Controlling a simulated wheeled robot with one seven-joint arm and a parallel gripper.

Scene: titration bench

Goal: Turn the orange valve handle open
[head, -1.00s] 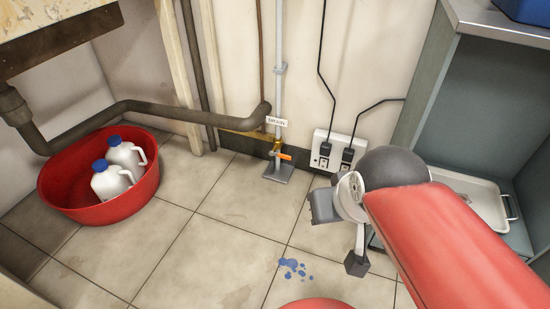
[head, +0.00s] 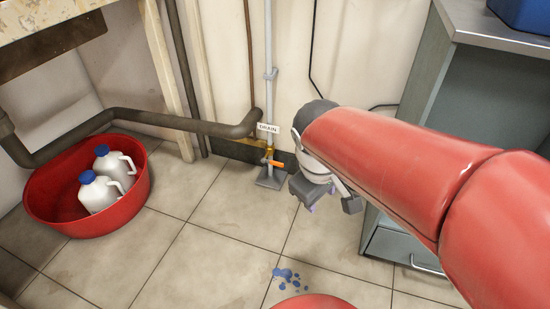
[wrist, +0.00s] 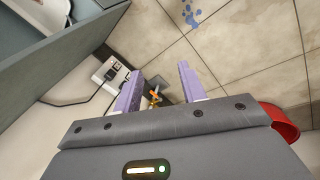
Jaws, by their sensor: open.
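The orange valve handle (head: 276,163) sticks out to the right from a brass valve (head: 268,153) low on the wall, under a white DRAIN label (head: 268,128). In the wrist view the orange handle (wrist: 154,97) shows small and farther off, between my two purple fingers. My gripper (head: 306,197) is to the right of the valve in the head view, apart from it. In the wrist view my gripper (wrist: 157,82) is open with nothing between the fingertips up close.
A grey pipe (head: 268,60) rises from a foot plate (head: 270,181) beside the valve. A red tub (head: 45,213) with two white jugs stands at left. A grey cabinet (head: 400,240) stands at right. Blue spots (head: 287,275) mark the open tiled floor.

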